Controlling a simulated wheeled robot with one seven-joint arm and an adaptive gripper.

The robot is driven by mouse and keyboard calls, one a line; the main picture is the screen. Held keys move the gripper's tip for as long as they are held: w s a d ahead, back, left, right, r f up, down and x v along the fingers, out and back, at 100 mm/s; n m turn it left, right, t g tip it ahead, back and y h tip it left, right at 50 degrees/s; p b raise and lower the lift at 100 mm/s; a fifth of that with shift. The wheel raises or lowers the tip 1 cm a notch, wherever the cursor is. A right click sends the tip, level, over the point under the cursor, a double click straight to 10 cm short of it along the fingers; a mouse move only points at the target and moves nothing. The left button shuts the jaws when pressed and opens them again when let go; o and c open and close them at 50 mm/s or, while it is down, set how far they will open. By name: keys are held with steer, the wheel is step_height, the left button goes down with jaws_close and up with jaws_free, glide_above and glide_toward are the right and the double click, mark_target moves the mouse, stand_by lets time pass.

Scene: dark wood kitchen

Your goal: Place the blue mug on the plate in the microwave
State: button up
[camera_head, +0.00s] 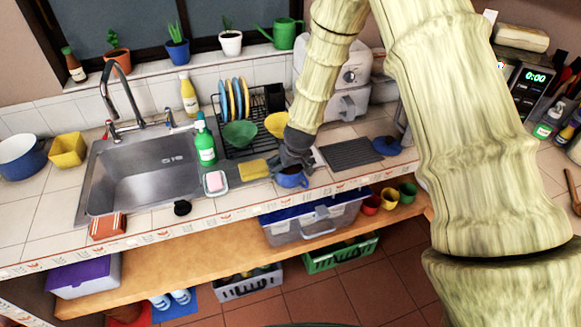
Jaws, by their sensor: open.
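The blue mug (291,181) stands on the white tiled counter near its front edge, right of the sink. My gripper (290,168) is directly above it, pointing down. The fingers are open and close around or just over the mug's top; I cannot tell whether they touch it. The gripper hides part of the mug. The microwave (523,94) stands at the far right with a green 0:00 display. My arm hides much of it, and the plate inside is not visible.
A dish rack (262,134) stands behind. A dark drying mat (354,153) and a blue round item (387,146) lie to the right.

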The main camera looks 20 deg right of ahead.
steer(key=shift+b+v, duration=1.55)
steer(key=shift+v, duration=4.55)
